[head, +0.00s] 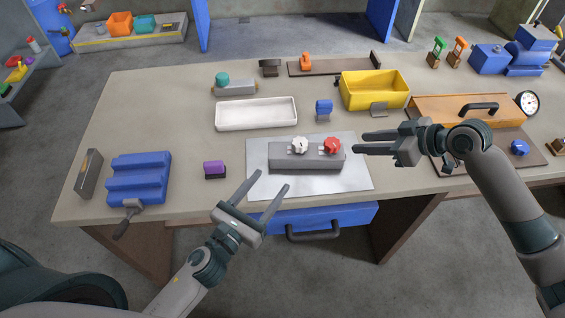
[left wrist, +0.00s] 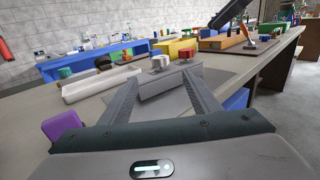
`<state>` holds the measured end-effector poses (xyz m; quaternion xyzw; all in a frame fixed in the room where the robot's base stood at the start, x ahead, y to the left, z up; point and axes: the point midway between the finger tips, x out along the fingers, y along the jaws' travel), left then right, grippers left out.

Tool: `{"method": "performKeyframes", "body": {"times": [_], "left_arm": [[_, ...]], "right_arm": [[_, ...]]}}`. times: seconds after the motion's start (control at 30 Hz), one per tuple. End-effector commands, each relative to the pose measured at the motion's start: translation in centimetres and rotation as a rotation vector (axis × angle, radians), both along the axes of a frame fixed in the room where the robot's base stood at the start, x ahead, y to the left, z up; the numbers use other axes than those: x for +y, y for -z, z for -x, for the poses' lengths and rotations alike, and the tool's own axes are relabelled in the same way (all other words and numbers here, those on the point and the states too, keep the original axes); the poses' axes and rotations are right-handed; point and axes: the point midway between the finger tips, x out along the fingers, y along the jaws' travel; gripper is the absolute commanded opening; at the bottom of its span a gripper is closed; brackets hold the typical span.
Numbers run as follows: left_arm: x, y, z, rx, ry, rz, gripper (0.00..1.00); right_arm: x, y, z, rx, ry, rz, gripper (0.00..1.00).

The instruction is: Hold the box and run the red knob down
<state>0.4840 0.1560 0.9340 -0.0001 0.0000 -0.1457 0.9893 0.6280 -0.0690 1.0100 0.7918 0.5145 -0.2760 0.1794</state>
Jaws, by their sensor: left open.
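The grey box (head: 306,162) lies on a light metal sheet (head: 357,180) near the table's front edge. A white knob (head: 299,145) and a red knob (head: 332,146) are on the box, the red one to the right. My left gripper (head: 266,189) is open and empty, in front of the box's left end. In the left wrist view the box (left wrist: 170,82) shows between the fingers, with the white knob (left wrist: 160,62) and the red knob (left wrist: 187,54) above it. My right gripper (head: 362,142) is open, its fingertips pointing left, just right of the red knob, apart from it.
A white tray (head: 256,126), a blue clamp (head: 324,108) and a yellow bin (head: 375,89) stand behind the box. A purple block (head: 214,168) and a blue stepped block (head: 138,178) are to the left. A blue drawer (head: 350,215) is under the table's front edge.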

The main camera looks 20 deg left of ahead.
Motion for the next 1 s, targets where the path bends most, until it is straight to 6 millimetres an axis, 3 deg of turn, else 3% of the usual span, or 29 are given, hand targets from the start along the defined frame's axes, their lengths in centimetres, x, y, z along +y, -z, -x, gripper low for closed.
{"method": "performKeyframes", "body": {"times": [0.27, 1.0], "left_arm": [[-0.7, -0.1, -2.4, -0.002, 0.001, 0.0, 0.57], [-4.1, -0.1, -13.6, -0.001, 0.0, 0.001, 0.57]], "right_arm": [[0.0, 0.0, 0.0, 0.0, 0.0, 0.0, 0.31], [0.0, 0.0, 0.0, 0.0, 0.0, 0.0, 0.31]]}}
